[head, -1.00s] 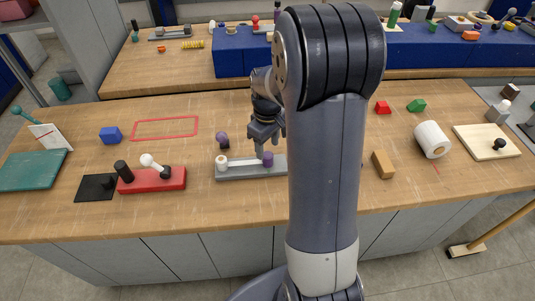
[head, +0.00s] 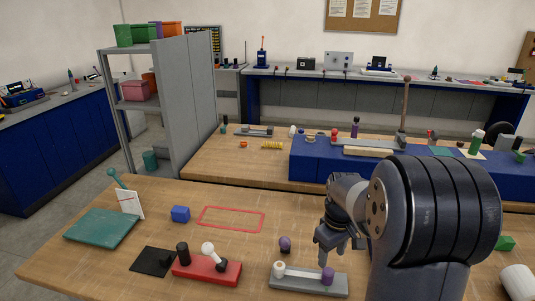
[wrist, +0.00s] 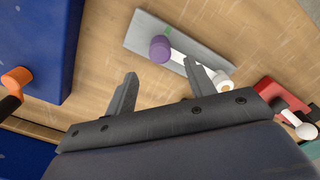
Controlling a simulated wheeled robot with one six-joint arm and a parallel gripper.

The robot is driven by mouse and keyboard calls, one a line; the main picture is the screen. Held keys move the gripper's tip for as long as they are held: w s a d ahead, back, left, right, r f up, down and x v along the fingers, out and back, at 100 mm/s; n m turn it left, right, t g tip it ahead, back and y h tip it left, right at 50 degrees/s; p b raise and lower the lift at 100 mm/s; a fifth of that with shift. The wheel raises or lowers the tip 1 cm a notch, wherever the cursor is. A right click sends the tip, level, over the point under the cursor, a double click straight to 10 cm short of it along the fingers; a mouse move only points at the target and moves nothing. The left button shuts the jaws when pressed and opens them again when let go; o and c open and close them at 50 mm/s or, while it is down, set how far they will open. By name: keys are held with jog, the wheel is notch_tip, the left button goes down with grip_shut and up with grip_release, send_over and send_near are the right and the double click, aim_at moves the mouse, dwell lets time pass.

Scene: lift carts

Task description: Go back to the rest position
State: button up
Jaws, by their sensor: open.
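My gripper (head: 331,251) hangs above the wooden table, over the back edge of a grey block (head: 309,283). The block carries a purple knob (head: 327,275) and a white knob (head: 279,268) joined by a pale bar. In the wrist view my gripper (wrist: 160,82) is open, its two fingers apart with nothing between them. The grey block (wrist: 140,35), purple knob (wrist: 160,48) and white knob (wrist: 222,80) lie beyond the fingertips. My arm hides part of the table's right side in the head view.
A red block (head: 207,268) with black and white knobs, a dark mat (head: 153,262), a blue cube (head: 180,214) and a green board (head: 101,229) lie to the left. A purple-topped piece (head: 285,244) stands near my gripper. A long blue block (head: 330,173) sits on the table behind.

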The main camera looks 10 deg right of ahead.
aim_at(329, 271)
notch_tip(329, 271, down, 8)
jog(key=shift+f, duration=0.25)
jog(key=a, duration=0.1)
jog(key=w+a+p, duration=0.1)
jog(key=a, duration=0.1)
jog(key=shift+a, duration=0.1)
jog(key=shift+w+a, duration=0.2)
jog(key=shift+a, duration=0.3)
jog(key=shift+d, duration=0.1)
